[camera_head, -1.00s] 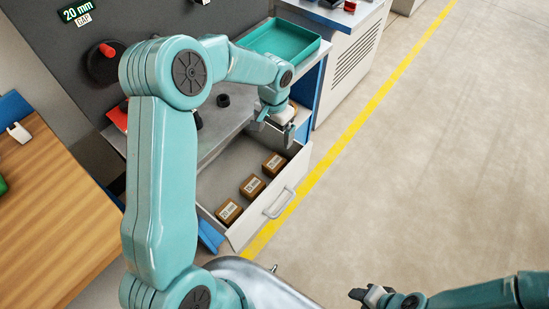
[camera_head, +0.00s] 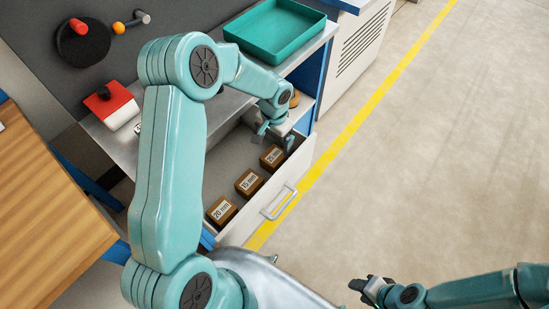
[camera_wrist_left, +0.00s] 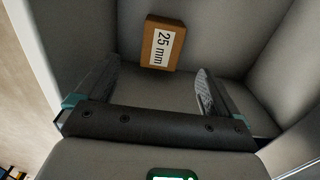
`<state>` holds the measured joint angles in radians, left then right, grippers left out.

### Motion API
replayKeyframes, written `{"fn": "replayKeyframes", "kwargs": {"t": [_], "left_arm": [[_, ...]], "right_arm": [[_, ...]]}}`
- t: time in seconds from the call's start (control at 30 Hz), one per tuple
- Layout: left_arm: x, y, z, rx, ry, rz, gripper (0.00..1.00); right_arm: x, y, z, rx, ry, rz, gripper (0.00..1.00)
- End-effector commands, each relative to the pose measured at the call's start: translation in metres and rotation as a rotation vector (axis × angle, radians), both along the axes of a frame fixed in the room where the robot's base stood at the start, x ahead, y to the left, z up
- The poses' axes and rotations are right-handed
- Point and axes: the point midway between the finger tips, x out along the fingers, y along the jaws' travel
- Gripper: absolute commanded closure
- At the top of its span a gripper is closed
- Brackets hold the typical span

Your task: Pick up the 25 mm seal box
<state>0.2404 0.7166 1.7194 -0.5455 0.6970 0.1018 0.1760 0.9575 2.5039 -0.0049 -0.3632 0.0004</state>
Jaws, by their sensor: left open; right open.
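The 25 mm seal box (camera_head: 272,157) is a small brown carton with a white label. It lies at the far end of a row of boxes in the open drawer (camera_head: 292,170). In the left wrist view the 25 mm box (camera_wrist_left: 163,43) lies on the drawer floor, just beyond the fingertips and between their lines. My left gripper (camera_head: 276,137) is open and empty, over the far part of the drawer; its fingers also show in the left wrist view (camera_wrist_left: 158,85). My right gripper (camera_head: 368,289) is open, low at the bottom right, away from the drawer.
A 20 mm box (camera_head: 221,211) and another labelled box (camera_head: 248,183) sit nearer in the drawer. The drawer walls stand close around the left gripper. A teal tray (camera_head: 275,30) rests on the bench above. The floor at right is clear.

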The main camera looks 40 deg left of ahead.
Motion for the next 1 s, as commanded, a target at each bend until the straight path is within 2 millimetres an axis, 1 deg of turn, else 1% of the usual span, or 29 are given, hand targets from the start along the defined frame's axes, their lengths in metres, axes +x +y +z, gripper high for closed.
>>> {"fn": "replayKeyframes", "kwargs": {"t": [0.03, 0.1, 0.2, 0.37, 0.53, 0.6, 0.73, 0.93, 0.97, 1.0], "left_arm": [[-0.001, 0.000, -0.012, -0.001, 0.003, 0.000, 0.04], [0.000, 0.001, -0.025, -0.001, 0.001, 0.001, 0.04], [0.001, 0.002, -0.037, 0.001, -0.001, 0.001, 0.04], [0.003, 0.003, -0.048, 0.000, 0.000, 0.001, 0.04], [0.007, 0.004, -0.075, -0.001, 0.002, 0.001, 0.04], [0.008, 0.004, -0.085, 0.000, 0.000, 0.001, 0.04], [0.008, 0.005, -0.095, 0.000, -0.001, 0.001, 0.04], [0.008, 0.005, -0.096, 0.000, -0.002, 0.001, 0.04], [0.008, 0.005, -0.096, 0.000, -0.002, 0.001, 0.11], [0.008, 0.005, -0.096, 0.000, -0.002, 0.001, 0.24]], "right_arm": [[0.000, 0.000, 0.001, 0.000, 0.001, 0.000, 0.57], [0.000, 0.000, 0.001, 0.000, 0.001, 0.000, 0.57], [-0.001, 0.000, 0.002, 0.000, 0.001, 0.000, 0.57], [0.000, 0.000, 0.003, 0.000, 0.001, 0.000, 0.57], [0.000, 0.000, 0.011, 0.000, 0.001, 0.000, 0.57], [0.000, 0.000, 0.010, 0.000, 0.001, 0.000, 0.57], [0.000, 0.000, 0.011, 0.000, 0.001, 0.000, 0.57], [0.000, 0.000, 0.010, 0.000, 0.001, 0.000, 0.57], [0.000, 0.000, 0.010, 0.000, 0.001, 0.000, 0.57], [0.000, 0.000, 0.010, 0.000, 0.001, 0.000, 0.57]]}}
